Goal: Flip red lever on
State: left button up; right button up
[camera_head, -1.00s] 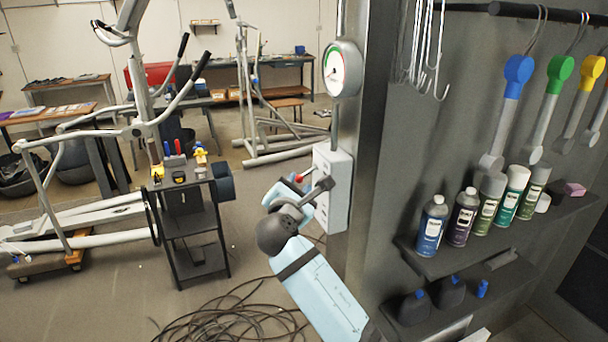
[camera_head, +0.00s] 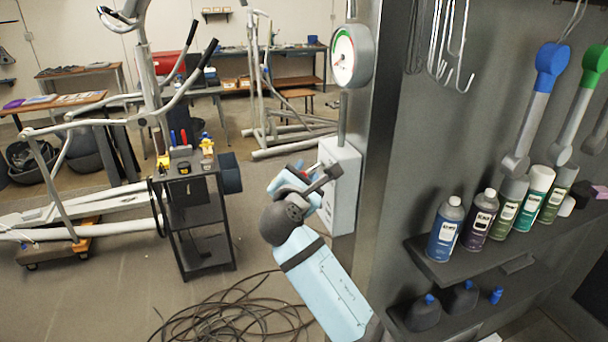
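A pale grey control box (camera_head: 343,190) is fixed to the side of the dark pillar, below a round gauge. A small red part, which looks like the lever's tip (camera_head: 312,172), shows at the left side of the box. My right gripper (camera_head: 316,178), light blue with dark fingers, is in front of the box and close to the red part. One dark finger overlaps the box in the picture. The gripper hides most of the lever, and I cannot tell whether they touch or how wide the fingers are apart. My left gripper is not in view.
The gauge (camera_head: 352,55) hangs above the box on a pipe. Shelves with several spray cans (camera_head: 446,229) are on the right. A black cart (camera_head: 197,215) with tools and an elliptical trainer stand left. Coiled cable (camera_head: 228,318) lies on the floor.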

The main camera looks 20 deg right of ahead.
grip_shut()
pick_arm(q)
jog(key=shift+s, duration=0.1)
